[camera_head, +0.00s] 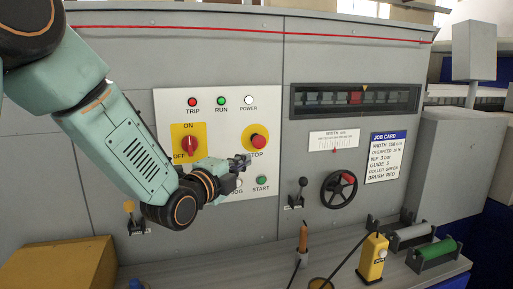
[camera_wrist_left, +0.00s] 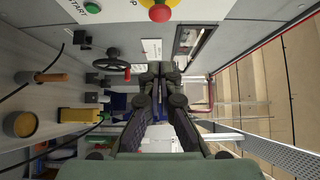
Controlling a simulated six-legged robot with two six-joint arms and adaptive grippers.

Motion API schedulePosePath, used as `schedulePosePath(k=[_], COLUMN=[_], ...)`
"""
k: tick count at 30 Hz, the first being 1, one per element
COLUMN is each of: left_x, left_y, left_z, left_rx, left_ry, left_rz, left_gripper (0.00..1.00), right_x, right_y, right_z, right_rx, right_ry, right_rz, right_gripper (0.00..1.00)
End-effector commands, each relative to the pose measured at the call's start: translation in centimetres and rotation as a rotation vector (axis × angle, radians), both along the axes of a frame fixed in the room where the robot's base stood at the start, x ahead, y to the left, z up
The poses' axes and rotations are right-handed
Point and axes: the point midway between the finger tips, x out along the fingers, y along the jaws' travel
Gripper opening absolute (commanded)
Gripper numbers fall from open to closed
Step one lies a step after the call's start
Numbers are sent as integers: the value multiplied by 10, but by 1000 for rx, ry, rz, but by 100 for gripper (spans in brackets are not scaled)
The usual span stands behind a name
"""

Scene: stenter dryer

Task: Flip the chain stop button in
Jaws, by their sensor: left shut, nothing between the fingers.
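The stop button (camera_head: 258,142) is a red mushroom head on a yellow backing, labelled STOP, on the white control panel (camera_head: 225,120). It also shows at the top edge of the left wrist view (camera_wrist_left: 159,13), beyond the fingers and to one side of their line. My left gripper (camera_head: 243,161) is shut and empty. Its fingertips are just below and left of the stop button in the head view. I cannot tell whether they touch the panel. In the left wrist view the closed fingers (camera_wrist_left: 161,70) meet at the centre. My right gripper is not in view.
A red rotary switch (camera_head: 187,144) on yellow is left of the stop button. A green START button (camera_head: 261,180) is below it. A handwheel (camera_head: 339,189) and a lever (camera_head: 299,192) stand to the right. A ledge below holds a yellow tool (camera_head: 372,258) and rollers (camera_head: 433,253).

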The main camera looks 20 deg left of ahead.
Motion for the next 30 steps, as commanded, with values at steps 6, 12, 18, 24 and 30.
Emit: schedulePosePath(k=[6,12,18,24,30], left_x=[34,64,92,112,123], left_y=[-8,-14,-20,-5,2], left_z=[0,1,1,1,0], left_rx=[3,2,2,-1,-2], left_ry=[1,0,0,0,1], left_rz=[-2,-2,-3,0,-1], left_gripper=[0,0,0,0,0], right_x=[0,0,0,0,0], right_y=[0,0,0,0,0], right_z=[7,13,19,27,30], right_rx=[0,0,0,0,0], right_ry=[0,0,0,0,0], right_rz=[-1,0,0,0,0], right_gripper=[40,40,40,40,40])
